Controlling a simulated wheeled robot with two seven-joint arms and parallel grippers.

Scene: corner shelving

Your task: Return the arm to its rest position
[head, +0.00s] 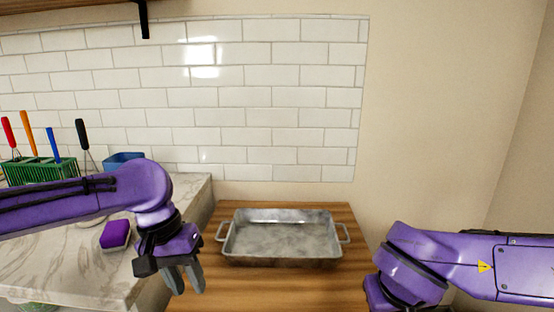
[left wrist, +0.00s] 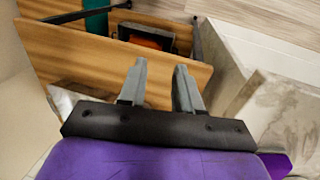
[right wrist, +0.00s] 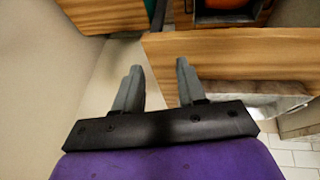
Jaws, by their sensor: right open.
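My left gripper (head: 187,280) hangs with its fingers down, left of the metal pan and near the marble counter's front edge. In the left wrist view its two grey fingers (left wrist: 160,82) stand apart with nothing between them. My right arm (head: 450,265) comes in from the right, and its gripper is out of the head view. In the right wrist view the right gripper's fingers (right wrist: 158,85) are apart and empty, beside the edge of a wooden board.
A grey metal pan (head: 280,240) with two handles sits on a wooden top (head: 220,295). The marble counter (head: 60,265) holds a purple sponge (head: 115,235), a green rack (head: 40,170) with coloured handles, and a blue container (head: 124,162). A shelf (head: 60,8) hangs at the upper left.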

